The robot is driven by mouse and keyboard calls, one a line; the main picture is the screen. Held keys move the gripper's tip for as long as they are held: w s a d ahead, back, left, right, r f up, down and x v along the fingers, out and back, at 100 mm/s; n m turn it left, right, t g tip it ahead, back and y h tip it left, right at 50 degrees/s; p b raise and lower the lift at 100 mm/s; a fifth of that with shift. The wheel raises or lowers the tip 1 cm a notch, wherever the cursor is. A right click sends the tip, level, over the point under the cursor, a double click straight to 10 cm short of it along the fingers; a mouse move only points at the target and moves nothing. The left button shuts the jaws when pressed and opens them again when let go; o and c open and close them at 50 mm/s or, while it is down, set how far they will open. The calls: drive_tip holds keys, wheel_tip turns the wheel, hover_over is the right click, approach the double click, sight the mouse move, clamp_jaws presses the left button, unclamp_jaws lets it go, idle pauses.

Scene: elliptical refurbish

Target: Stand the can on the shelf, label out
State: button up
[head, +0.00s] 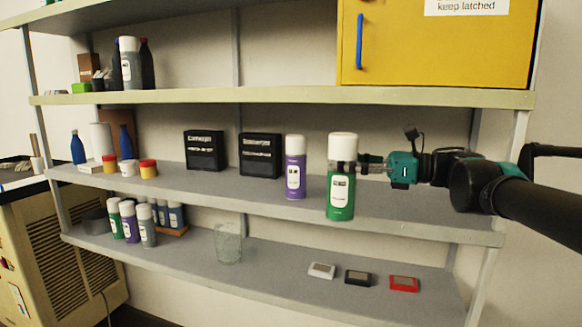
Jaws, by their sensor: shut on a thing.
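A green spray can (341,198) with a white cap is upright in the head view, right of centre, at the front of the middle shelf (430,212). Its white label faces me. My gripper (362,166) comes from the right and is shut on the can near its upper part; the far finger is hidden. The can's base overlaps the shelf's front edge in the picture, so I cannot tell whether it touches the shelf. A purple can (295,168) with a white cap stands upright to its left, label out.
Two black boxes (204,150) stand at the back of the middle shelf. A yellow cabinet (436,50) is above. The lower shelf holds a glass (228,243), several cans at left, and white, black and red small items (404,284). The middle shelf's right end looks clear.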

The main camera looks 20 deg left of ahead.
drive_tip(key=w+f, duration=0.1)
drive_tip(key=w, duration=0.8)
drive_tip(key=w+f, duration=0.2)
drive_tip(key=w, duration=0.7)
drive_tip(key=shift+d+f, duration=0.25)
drive_tip(key=shift+d, duration=0.1)
drive_tip(key=shift+f, duration=0.15)
drive_tip(key=o, duration=1.7)
drive_tip(key=shift+s+d, duration=0.15)
drive_tip(key=shift+d, duration=3.6)
